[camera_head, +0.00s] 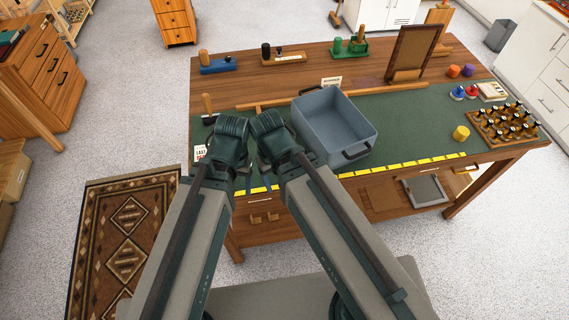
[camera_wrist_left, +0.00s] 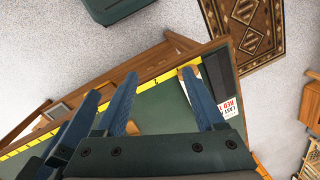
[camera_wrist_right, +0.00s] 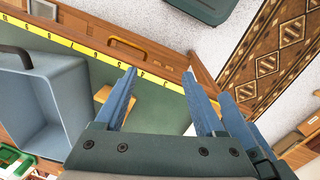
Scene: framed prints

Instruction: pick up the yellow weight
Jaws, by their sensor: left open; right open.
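The yellow weight (camera_head: 461,133) is a short cylinder standing on the green mat at the right of the workbench, just left of a wooden rack. My left gripper (camera_wrist_left: 160,76) is open and empty over the bench's front left. My right gripper (camera_wrist_right: 160,72) is open and empty close beside it. Both are far left of the weight, with the grey bin between. The weight does not show in either wrist view. In the head view, the wrists partly hide the fingers.
The grey-blue bin (camera_head: 306,150) stands mid-bench. The rack (camera_head: 533,138) of dark pegs is at the right. Red and blue pieces (camera_head: 471,91), orange (camera_head: 454,71) and purple (camera_head: 467,69) cylinders lie behind the weight. An upright frame (camera_head: 411,50) stands at the back.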

